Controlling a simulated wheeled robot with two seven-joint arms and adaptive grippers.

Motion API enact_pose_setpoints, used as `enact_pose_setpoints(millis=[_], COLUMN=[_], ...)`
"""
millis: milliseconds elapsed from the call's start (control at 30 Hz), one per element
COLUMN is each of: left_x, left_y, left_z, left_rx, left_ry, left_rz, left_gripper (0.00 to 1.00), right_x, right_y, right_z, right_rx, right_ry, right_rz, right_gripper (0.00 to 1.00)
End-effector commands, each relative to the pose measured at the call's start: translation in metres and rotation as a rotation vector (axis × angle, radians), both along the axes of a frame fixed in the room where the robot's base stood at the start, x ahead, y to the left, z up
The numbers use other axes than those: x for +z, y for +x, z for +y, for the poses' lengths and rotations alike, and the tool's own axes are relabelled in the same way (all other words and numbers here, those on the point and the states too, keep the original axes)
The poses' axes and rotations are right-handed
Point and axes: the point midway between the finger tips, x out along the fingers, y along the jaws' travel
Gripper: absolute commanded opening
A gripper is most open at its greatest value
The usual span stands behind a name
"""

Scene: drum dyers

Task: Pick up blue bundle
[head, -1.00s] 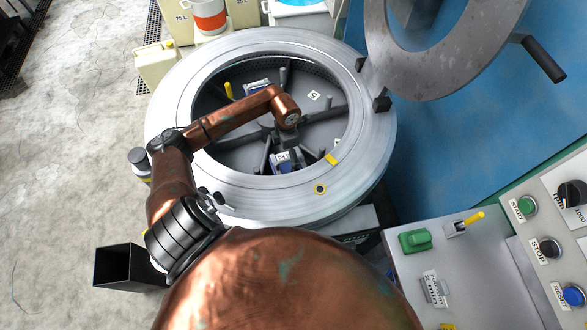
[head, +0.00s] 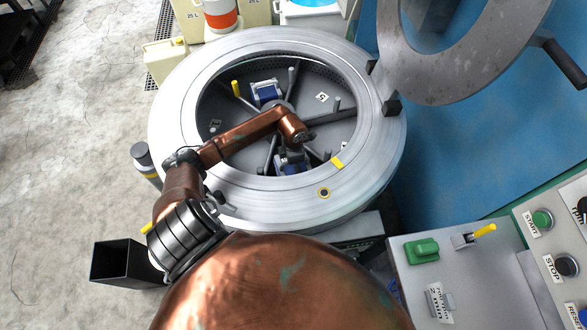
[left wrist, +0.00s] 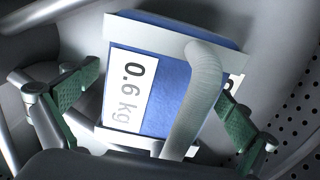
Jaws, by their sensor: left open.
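A blue bundle (left wrist: 175,85) with white ends and a "0.6 kg" label fills the middle of the left wrist view. In the head view it shows in the near part of the open drum (head: 230,180), partly hidden by my left arm. My left gripper (left wrist: 158,105) is open, with its green-padded fingers on both sides of the bundle. I cannot tell whether they touch it. A thick grey bar crosses in front of the bundle in the left wrist view. A second blue bundle (head: 267,95) lies in the far part of the drum. My right gripper is not in view.
Spokes divide the drum inside, and a yellow peg (head: 236,88) stands at its far left. The raised ring lid (head: 440,90) is at the upper right. A control panel (head: 425,275) with buttons is at the lower right, a black square bin (head: 120,263) at the lower left.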

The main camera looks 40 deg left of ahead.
Motion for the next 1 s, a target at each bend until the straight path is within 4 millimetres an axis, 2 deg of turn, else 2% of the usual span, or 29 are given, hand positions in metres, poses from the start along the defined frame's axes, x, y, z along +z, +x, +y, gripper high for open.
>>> enact_pose_setpoints(millis=[100,433,900,1000], left_x=[0.0005,0.0006,0.0005,0.0010], left_y=[0.0000,-0.0002,-0.0002,0.0004], left_z=[0.0001,0.0001,0.0003,0.0003], left_rx=[0.000,0.000,0.000,0.000], left_ry=[0.000,0.000,0.001,0.001], left_rz=[0.000,0.000,0.000,0.000], left_gripper=[1.00,0.77,0.45,0.43], right_x=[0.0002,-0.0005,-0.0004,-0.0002], right_y=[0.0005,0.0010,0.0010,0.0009], right_z=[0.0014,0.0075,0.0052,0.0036], right_rx=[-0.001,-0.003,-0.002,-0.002], right_ry=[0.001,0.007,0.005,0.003], right_rz=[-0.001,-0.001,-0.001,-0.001], right_gripper=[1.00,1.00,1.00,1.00])
